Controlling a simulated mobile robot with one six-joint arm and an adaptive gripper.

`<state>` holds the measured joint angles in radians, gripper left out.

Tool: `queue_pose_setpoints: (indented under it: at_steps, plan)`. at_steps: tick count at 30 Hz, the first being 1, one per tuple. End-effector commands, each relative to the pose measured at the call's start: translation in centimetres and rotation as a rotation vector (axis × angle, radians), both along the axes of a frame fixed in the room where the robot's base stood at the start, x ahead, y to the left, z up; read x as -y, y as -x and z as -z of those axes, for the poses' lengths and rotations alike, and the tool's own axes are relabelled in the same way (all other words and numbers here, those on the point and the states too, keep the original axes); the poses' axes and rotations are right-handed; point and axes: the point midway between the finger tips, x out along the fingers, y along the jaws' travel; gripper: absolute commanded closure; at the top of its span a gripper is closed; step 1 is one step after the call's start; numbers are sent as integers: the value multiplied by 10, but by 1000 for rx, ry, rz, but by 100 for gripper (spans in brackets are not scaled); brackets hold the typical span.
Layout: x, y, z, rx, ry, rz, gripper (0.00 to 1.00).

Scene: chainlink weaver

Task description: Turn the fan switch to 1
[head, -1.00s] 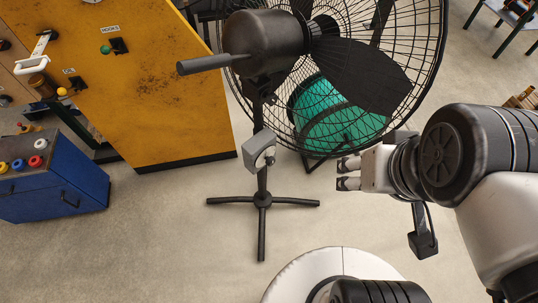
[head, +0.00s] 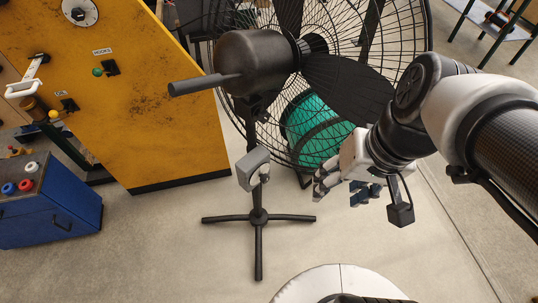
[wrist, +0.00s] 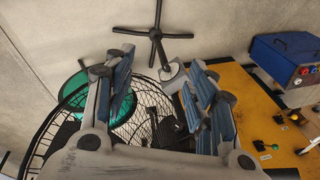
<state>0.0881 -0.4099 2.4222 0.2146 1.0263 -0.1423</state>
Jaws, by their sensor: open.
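The black pedestal fan (head: 262,65) stands in the middle of the head view, with its wire cage to the right and a stand with several legs below. A grey switch box (head: 251,168) is fixed on its pole. The dial's setting cannot be read. My gripper (head: 338,190) is to the right of the switch box, apart from it, open and empty. In the wrist view, the fingers of my gripper (wrist: 158,95) are spread wide, and the switch box (wrist: 173,77) shows between them, farther off, partly near the right finger.
A yellow machine panel (head: 120,100) with levers and knobs stands at the left. A blue cabinet (head: 50,210) with coloured knobs is in front of it. A green drum (head: 318,130) sits behind the fan cage. The floor around the fan's legs is clear.

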Motion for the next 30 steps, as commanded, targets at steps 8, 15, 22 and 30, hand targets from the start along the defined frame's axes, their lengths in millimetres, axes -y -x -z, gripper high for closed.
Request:
queue_pose_setpoints:
  at_steps: [8, 15, 22, 30]
  plan:
    - [-25, -44, 48, -282, -293, 57, 49]
    - [-37, -89, 99, -437, -584, 141, 49]
    - [-37, -131, 162, -508, -879, 266, 49]
    - [-24, -165, 257, -487, -1208, 470, 49]
